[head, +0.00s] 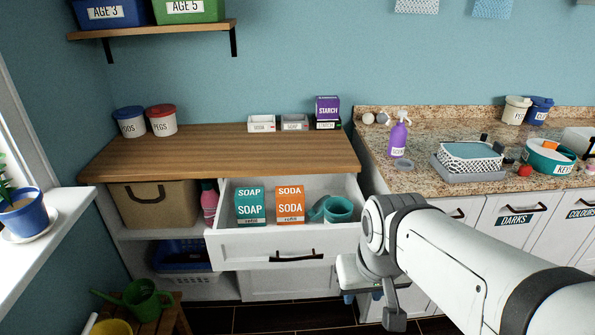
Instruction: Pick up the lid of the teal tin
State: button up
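The open white drawer (235,245) holds a round teal tin-like container (340,209) at its right end. A teal curved piece (317,211) is tilted against its left side; I cannot tell whether it is the lid. A teal bowl-like container (541,159) with a white label stands on the granite counter at the right, with small things in it. My arm reaches in from the lower right and bends down in front of the drawer's right end. My gripper's fingers cannot be made out clearly, and nothing is seen held.
A teal soap box (250,206) and an orange soda box (290,205) stand in the drawer, left of the round container. The wooden top (220,152) above is mostly clear.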

aim_at(317, 211)
jog(key=i, duration=0.7)
jog(key=u, duration=1.25)
jog(key=k, duration=0.85)
jog(key=z, duration=1.15)
jog(key=i, duration=0.8)
